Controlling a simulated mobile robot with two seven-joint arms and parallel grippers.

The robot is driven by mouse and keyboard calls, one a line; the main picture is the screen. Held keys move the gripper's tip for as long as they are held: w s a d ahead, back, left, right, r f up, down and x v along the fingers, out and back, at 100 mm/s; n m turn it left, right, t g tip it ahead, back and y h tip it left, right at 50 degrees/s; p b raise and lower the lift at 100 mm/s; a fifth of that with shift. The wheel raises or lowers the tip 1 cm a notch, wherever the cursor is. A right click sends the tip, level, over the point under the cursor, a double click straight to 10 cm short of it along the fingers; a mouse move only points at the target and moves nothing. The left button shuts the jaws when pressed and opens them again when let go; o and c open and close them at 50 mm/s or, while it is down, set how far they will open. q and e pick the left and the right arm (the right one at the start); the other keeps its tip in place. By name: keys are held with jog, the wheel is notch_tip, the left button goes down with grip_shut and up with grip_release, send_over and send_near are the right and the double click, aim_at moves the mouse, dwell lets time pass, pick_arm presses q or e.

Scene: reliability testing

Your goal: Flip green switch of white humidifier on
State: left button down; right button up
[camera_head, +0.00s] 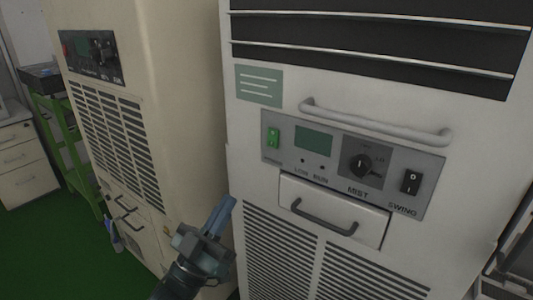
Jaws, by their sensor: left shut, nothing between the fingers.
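The white humidifier (240,170) stands upright in front of me and fills the right half of the head view. Its green switch (273,138) sits at the left end of the grey control panel (327,143). Which way the switch is tipped is too small to tell. My left gripper (221,212) is shut and empty. It shows below and left of the switch, near the humidifier's left front edge, apart from the switch. My right gripper is not in view.
The panel also has a dark display (313,139), a MIST knob (361,166) and a black SWING switch (411,181). A handle bar (375,124) juts out above it, a drawer (334,211) below. A beige machine (180,110) stands close at left.

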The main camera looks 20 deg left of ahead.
pick_arm(q)
jog(key=shift+s+r, duration=0.1)
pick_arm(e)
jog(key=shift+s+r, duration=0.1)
pick_arm(q)
jog(key=p, duration=0.3)
send_near(272, 140)
notch_tip(272, 140, up, 4)
jog(key=w, duration=0.1)
jog(key=w+d, duration=0.1)
jog(key=w, duration=0.1)
jog(key=shift+w, duration=0.3)
jog(key=shift+w+d+f, duration=0.25)
jog(key=shift+w, duration=0.15)
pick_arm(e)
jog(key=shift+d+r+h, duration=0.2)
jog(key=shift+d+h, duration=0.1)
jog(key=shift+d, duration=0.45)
